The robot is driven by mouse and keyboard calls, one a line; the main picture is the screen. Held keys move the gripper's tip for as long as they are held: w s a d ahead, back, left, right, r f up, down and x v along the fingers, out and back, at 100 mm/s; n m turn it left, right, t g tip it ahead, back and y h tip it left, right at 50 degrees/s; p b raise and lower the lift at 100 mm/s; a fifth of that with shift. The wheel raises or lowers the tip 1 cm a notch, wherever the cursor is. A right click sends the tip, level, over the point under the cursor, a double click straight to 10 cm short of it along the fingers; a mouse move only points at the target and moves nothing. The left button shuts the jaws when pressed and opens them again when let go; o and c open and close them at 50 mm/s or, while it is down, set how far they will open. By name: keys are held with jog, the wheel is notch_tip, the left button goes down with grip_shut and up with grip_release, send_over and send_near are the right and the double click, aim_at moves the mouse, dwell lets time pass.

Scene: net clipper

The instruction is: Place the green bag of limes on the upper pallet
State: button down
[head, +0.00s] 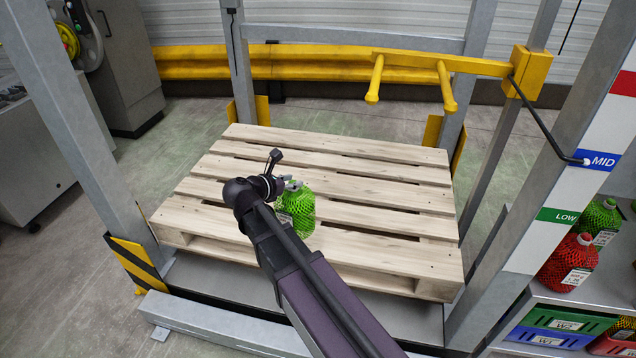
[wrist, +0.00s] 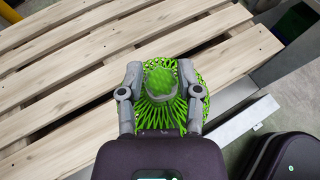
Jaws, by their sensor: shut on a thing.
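A green net bag of limes (head: 299,208) is at my gripper (head: 286,183), over the middle front of the wooden pallet (head: 370,173). In the wrist view the bag (wrist: 161,84) sits between the two grey fingers of my gripper (wrist: 160,82), which are shut on its top. The pallet's pale slats (wrist: 70,60) show beneath and behind the bag. Whether the bag's underside touches the slats is hard to tell. The pallet is bare apart from the bag and my arm over it.
Grey posts frame the pallet, with a yellow two-pronged bar (head: 440,68) at the back right. A post at right carries LOW and MID labels (head: 600,161). A shelf at right holds another green bag (head: 598,222), a red bag (head: 568,262) and coloured crates (head: 548,328).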

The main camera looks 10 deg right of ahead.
jog(key=shift+n+t+y, duration=0.6)
jog(key=shift+n+t, duration=0.2)
jog(key=shift+n, duration=0.1)
jog(key=w+d+f+b, duration=0.1)
jog(key=f+b, duration=0.1)
jog(key=w+d+f+b, duration=0.1)
jog(key=w+f+b, duration=0.1)
jog(key=f+b, duration=0.1)
jog(key=w+d+f+b, duration=0.1)
jog(key=w+f+b, duration=0.1)
jog(key=f+b, duration=0.1)
jog(key=shift+d+f, duration=0.1)
jog(key=shift+d, duration=0.1)
jog(key=w+a+f+b, duration=0.1)
jog(key=w+a, duration=0.9)
jog(key=w, duration=0.2)
jog(key=shift+w+f, duration=0.2)
jog(key=shift+a, duration=0.1)
jog(key=shift+f+b, duration=1.8)
jog(key=shift+b, duration=0.2)
jog(key=shift+f, duration=0.1)
jog(key=shift+c, duration=1.5)
grip_release()
